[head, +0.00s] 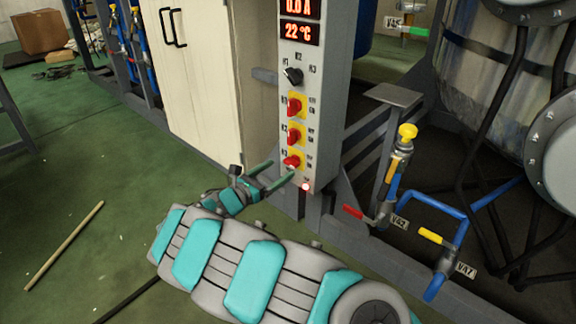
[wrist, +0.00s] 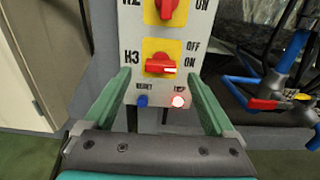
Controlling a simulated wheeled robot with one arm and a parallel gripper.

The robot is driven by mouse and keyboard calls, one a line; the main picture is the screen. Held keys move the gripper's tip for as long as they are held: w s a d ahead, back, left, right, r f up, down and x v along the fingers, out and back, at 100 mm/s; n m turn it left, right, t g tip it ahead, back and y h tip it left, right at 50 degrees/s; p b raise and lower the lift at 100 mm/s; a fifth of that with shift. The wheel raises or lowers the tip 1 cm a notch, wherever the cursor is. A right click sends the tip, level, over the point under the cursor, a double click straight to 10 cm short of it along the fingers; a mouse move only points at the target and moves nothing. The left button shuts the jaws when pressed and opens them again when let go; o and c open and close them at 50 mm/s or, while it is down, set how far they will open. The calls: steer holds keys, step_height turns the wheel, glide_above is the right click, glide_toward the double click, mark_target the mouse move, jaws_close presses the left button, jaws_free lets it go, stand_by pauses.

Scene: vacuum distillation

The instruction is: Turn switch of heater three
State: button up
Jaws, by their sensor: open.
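The heater three switch (wrist: 160,66) is a red knob on a yellow plate marked H3, OFF and ON. In the wrist view its handle lies nearly level, with a white mark at its right end, on the ON side. It is the lowest red knob (head: 292,162) on the grey control panel (head: 318,150) in the head view. My gripper (head: 282,169) is open and empty, just in front of the panel's lower part. In the wrist view its green fingers (wrist: 160,78) stand wide on either side of the H3 knob. I cannot tell any contact.
Red H2 knob (wrist: 167,8) sits above H3, its handle upright. A blue button (wrist: 142,100) and glowing lamp (wrist: 178,101) sit below H3. A black selector (head: 292,76) and displays (head: 299,33) are higher. Valved pipes (head: 400,165) stand right, a cream cabinet (head: 195,80) left.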

mark_target(288, 163)
steer(key=shift+x, duration=2.4)
steer(key=c, duration=1.4)
